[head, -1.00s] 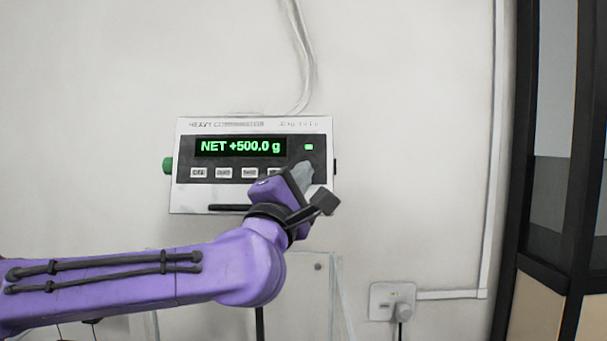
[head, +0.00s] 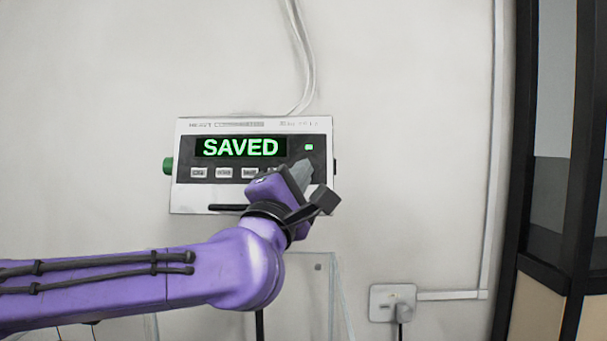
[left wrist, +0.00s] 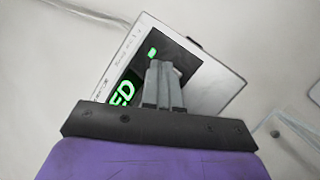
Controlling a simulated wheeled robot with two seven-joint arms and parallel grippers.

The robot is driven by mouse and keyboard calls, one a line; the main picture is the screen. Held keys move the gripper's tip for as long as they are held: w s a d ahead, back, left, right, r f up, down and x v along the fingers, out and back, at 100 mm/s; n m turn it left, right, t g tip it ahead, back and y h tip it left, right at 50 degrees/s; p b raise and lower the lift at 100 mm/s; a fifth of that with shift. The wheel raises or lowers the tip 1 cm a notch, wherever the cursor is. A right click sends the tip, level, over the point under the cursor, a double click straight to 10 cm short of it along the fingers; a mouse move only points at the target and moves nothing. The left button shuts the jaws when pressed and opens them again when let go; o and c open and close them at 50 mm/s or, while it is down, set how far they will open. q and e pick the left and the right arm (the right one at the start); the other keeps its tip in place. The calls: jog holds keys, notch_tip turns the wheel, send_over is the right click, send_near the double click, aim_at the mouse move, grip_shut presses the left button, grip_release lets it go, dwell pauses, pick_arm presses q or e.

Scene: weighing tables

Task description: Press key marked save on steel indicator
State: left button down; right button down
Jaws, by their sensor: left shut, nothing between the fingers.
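The steel indicator (head: 190,207) is fixed on the wall in the head view. Its display (head: 241,147) reads "SAVED" in green, and a small green light (head: 308,147) glows to its right. A row of pale keys (head: 223,172) runs under the display; their labels are too small to read surely. My left gripper (head: 302,172) is shut and empty, its fingertips at the right end of the key row, covering the keys there. In the left wrist view the shut fingers (left wrist: 163,82) reach the indicator's dark panel; whether they touch it is hidden. My right gripper is not in view.
A green knob (head: 167,166) sticks out on the indicator's left side. A cable (head: 302,60) runs up the wall behind it. A clear panel (head: 320,300) stands below. A wall socket (head: 392,302) is at lower right, and a dark-framed cabinet (head: 560,170) stands at the far right.

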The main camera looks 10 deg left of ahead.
pick_arm(q)
jog(key=s, duration=0.1)
jog(key=s+r, duration=0.1)
jog(key=s, duration=0.1)
jog(key=s+d, duration=0.1)
jog(key=shift+s+r, duration=0.15)
jog(key=shift+s, duration=0.2)
dwell(0.6)
